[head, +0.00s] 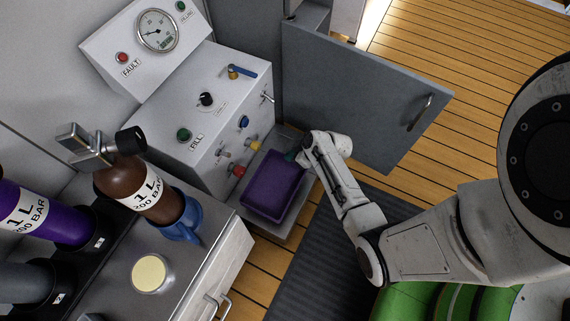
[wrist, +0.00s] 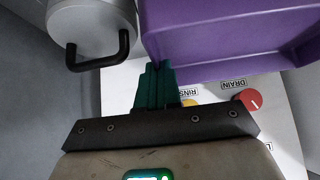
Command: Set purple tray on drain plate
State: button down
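The purple tray (head: 273,184) is open-topped and rectangular, in front of the lower panel in the head view. It fills the top right of the wrist view (wrist: 215,45). My gripper (head: 292,156) is at the tray's upper right corner. Its teal fingers (wrist: 157,68) are close together on the tray's rim in the wrist view and appear shut on it. The drain plate appears to be the grey surface (head: 278,231) under and around the tray. I cannot tell whether the tray touches it or hangs just above.
The fill panel (head: 195,125) with coloured knobs stands left of the tray. A red knob (head: 239,171) and a yellow knob (head: 252,146) are close to the tray. An open grey door (head: 350,90) stands behind. Bottles (head: 140,185) stand on the left counter.

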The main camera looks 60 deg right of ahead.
aim_at(288, 164)
jog(key=shift+w+a+f+b, duration=0.3)
jog(key=shift+w+f, duration=0.1)
jog(key=shift+f, duration=0.25)
jog(key=shift+w+a+f+b, duration=0.25)
jog(key=shift+w+a+f, duration=0.1)
jog(key=shift+f, duration=0.25)
jog(key=shift+w+f+b, duration=0.15)
jog(key=shift+f+b, duration=0.7)
jog(key=shift+f, duration=0.85)
jog(key=c, duration=1.3)
grip_release()
jog(key=shift+c, duration=0.2)
